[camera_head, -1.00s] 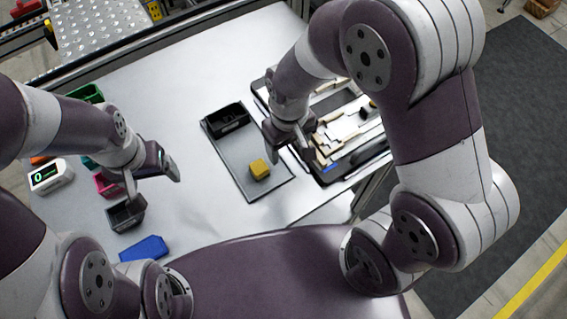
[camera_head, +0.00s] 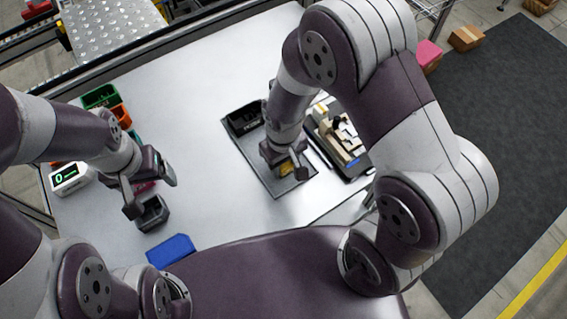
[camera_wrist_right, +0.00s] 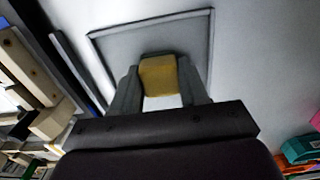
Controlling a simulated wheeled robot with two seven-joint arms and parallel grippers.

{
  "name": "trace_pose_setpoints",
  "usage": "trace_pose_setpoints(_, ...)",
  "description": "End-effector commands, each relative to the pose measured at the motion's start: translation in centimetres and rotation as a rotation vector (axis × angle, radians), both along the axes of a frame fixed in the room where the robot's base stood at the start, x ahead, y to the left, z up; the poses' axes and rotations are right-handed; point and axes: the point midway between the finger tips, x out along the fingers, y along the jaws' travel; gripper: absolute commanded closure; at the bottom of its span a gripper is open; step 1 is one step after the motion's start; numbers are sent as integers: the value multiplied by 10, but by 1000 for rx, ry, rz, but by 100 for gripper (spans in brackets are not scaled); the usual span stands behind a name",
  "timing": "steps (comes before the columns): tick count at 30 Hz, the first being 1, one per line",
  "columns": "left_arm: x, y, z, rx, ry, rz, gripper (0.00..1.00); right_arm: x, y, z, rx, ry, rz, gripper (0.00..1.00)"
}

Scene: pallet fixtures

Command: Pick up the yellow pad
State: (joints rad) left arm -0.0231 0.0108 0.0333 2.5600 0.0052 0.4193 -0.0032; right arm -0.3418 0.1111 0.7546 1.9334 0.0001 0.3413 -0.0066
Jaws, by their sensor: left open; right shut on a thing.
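The yellow pad (camera_head: 287,168) is mostly hidden under my right gripper (camera_head: 290,175) in the head view. In the right wrist view, the yellow pad (camera_wrist_right: 158,76) sits between the two fingers of my right gripper (camera_wrist_right: 160,85), which is shut on it. The pad is over the grey tray (camera_head: 255,165); I cannot tell whether it still touches the tray. The tray's rim also shows in the right wrist view (camera_wrist_right: 150,22). My left gripper (camera_head: 150,192) is open and empty above the left side of the table, near a dark bin.
A black bin (camera_head: 243,120) stands at the tray's far end. A black case with pale blocks (camera_head: 345,135) lies right of the tray. The table middle is clear.

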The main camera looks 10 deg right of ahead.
Motion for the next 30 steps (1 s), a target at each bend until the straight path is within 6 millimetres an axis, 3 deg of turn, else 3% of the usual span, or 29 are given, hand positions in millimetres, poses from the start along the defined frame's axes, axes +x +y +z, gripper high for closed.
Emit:
trace_pose_setpoints(7,0,0,0,0,0,0,18,0,0,9,0,0,0,89)
trace_pose_setpoints(13,0,0,0,0,0,0,18,1,0,42,1,-3,0,89)
trace_pose_setpoints(24,0,0,-6,0,0,0,18,28,-81,90,-1,-1,-7,89)
trace_pose_setpoints(30,0,0,-8,0,0,0,18,36,-107,107,0,1,-2,89)
